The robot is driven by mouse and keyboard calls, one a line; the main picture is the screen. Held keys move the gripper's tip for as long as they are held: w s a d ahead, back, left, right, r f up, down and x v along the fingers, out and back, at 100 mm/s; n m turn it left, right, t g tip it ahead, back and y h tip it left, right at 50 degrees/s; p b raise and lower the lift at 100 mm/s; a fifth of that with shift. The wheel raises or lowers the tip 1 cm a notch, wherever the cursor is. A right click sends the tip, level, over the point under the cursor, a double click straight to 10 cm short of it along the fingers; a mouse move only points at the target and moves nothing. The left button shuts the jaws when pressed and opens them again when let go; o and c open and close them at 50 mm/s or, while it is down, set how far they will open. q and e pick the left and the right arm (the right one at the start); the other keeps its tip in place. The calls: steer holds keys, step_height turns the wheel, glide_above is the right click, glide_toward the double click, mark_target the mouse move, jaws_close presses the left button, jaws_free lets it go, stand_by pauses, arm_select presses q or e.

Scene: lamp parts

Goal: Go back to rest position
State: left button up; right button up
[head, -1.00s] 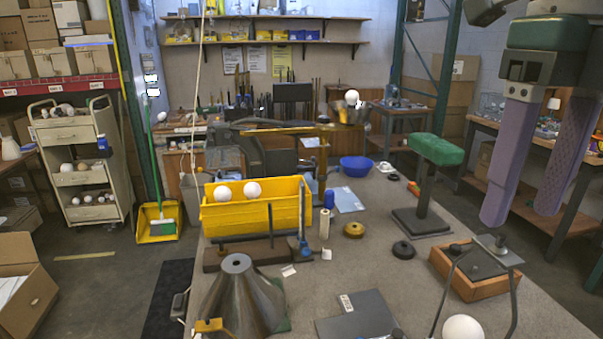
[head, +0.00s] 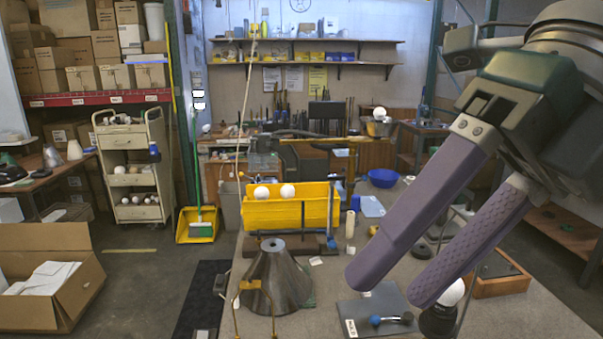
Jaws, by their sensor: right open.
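My right gripper (head: 394,286) reaches in from the upper right, its two long purple fingers pointing down and left. The fingers are spread apart with nothing between them. The gripper appears well above the workbench and hides part of its right side. Behind one fingertip, a white bulb (head: 455,291) sits on a dark round base (head: 439,320), partly hidden. A grey metal cone shade (head: 275,275) stands on the bench, left of the fingers. My left gripper is not in view.
A yellow bin (head: 285,213) with white bulbs stands behind the cone. A grey plate (head: 365,308) with a blue-ended tool (head: 391,320) lies below the fingers. A wooden box (head: 500,285) is at right. A cart (head: 132,165) and open carton (head: 45,280) stand at left.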

steer(key=s+a+r+y, duration=0.3)
steer(key=a+r+y, duration=0.6)
steer(key=a, duration=0.2)
steer(key=w+d+r+m+t+y, duration=0.1)
steer(key=w+r+m+t+y, duration=0.2)
steer(key=r+m+t+y, duration=0.35)
steer(key=w+d+f+m+t+h, duration=0.1)
steer(key=w+d+m+t+h, duration=0.3)
steer(key=d+m+t+h, duration=0.5)
steer(key=w+d+f+m+t+h, duration=0.2)
steer(key=w+d+m+t+h, duration=0.35)
steer(key=m, duration=0.75)
steer(key=s+d+f+m+g+h, duration=0.2)
steer(key=d+f+m+h, duration=0.15)
steer(key=f, duration=0.25)
steer(key=s+d+f+m+g+h, duration=0.1)
steer(key=d+f+m+g+h, duration=0.15)
steer(key=f+h, duration=0.3)
steer(key=s+f+m+g+y, duration=0.1)
steer(key=s+f+m+g, duration=0.2)
steer(key=s+f+g, duration=1.2)
steer(key=s+r+t+p, duration=0.1)
steer(key=s+r+p, duration=0.1)
steer(key=r+p, duration=1.1)
steer(key=s+r+t+p, duration=0.1)
steer(key=s+r+p, duration=0.2)
steer(key=r+p, duration=0.9)
steer(key=p, duration=0.3)
steer(key=shift+s+d+r, duration=0.3)
steer(key=shift+r, duration=0.05)
